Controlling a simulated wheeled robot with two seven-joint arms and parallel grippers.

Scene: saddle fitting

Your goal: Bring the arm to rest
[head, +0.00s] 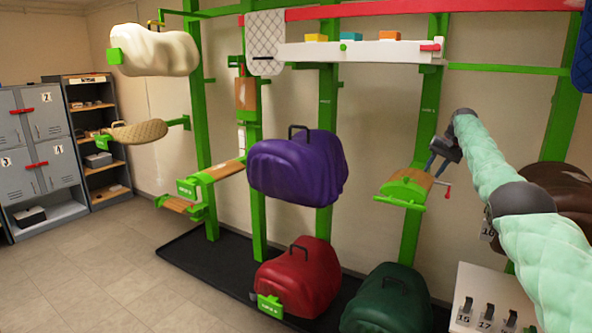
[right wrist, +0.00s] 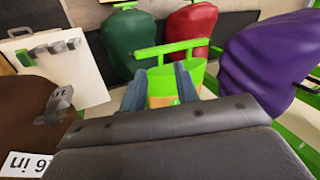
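My right arm comes in from the right in the head view, in a pale green quilted sleeve. My right gripper (head: 434,163) is just above an empty green and wood saddle rack (head: 405,188). In the right wrist view its two blue-grey fingers (right wrist: 160,88) stand apart with nothing held between them. The green rack (right wrist: 172,52) shows beyond the fingers; I cannot tell if they touch it. My left gripper is not in view.
A purple covered saddle (head: 297,168) hangs left of the rack. Red (head: 300,277) and dark green (head: 388,300) ones sit below. A brown one (head: 560,190) is behind my arm. A white board with numbered hooks (head: 487,287) stands lower right. The tiled floor at left is clear.

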